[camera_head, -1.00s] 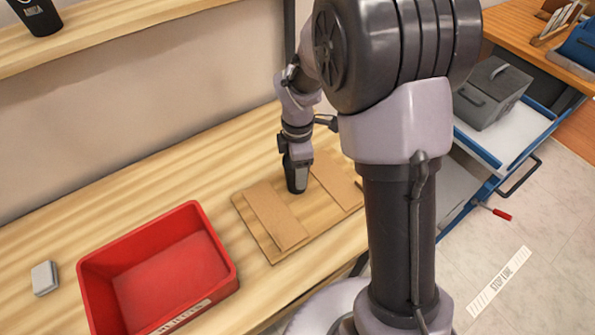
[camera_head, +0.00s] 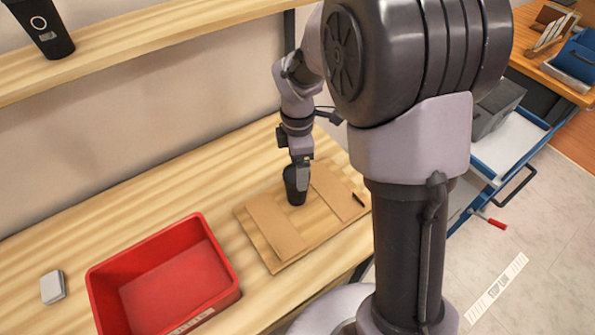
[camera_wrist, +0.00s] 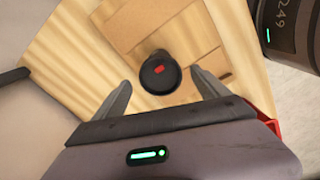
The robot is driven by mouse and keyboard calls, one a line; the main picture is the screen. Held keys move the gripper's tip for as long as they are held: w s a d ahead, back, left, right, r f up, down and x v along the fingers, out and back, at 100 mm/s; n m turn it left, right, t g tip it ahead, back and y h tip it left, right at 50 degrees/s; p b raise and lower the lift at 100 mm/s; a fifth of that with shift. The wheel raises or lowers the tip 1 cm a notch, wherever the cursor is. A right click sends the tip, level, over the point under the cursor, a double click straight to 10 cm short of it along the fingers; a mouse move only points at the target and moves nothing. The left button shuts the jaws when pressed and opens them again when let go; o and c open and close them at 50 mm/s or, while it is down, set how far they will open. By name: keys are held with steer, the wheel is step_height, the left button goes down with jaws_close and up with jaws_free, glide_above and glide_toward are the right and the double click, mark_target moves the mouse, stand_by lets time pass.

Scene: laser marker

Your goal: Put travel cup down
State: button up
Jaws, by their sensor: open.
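The dark travel cup (camera_head: 294,190) stands upright on the wooden board, in the gap between two cardboard-brown strips. In the wrist view its round black lid (camera_wrist: 159,76) with a small red mark shows from above. My gripper (camera_head: 301,172) is just above and beside the cup's top in the head view. In the wrist view its two fingers (camera_wrist: 160,88) are spread wide, one on each side of the lid with clear gaps. The cup's far side is hidden.
The board (camera_head: 276,262) lies on a wooden table. A red bin (camera_head: 103,292) stands to its left, with a small grey box (camera_head: 53,287) beyond. Another dark cup (camera_head: 42,30) is on the shelf. A blue-edged drawer (camera_head: 505,150) is open at right.

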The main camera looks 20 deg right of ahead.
steer(key=s+a+r+m+t+p, duration=0.1)
steer(key=s+r+m, duration=0.25)
steer(key=r, duration=0.35)
steer(key=s+r+m+t+p, duration=0.1)
steer(key=s+r+m, duration=0.2)
steer(key=r+m, duration=0.35)
steer(key=s+a+r+m+t+y, duration=0.2)
steer(key=s+r+m, duration=0.3)
steer(key=s+m, duration=0.6)
steer(key=shift+s+a+r+m+t, duration=0.2)
steer(key=shift+s+a+m+t, duration=0.1)
steer(key=shift+s+t, duration=0.75)
steer(key=shift+s, duration=0.15)
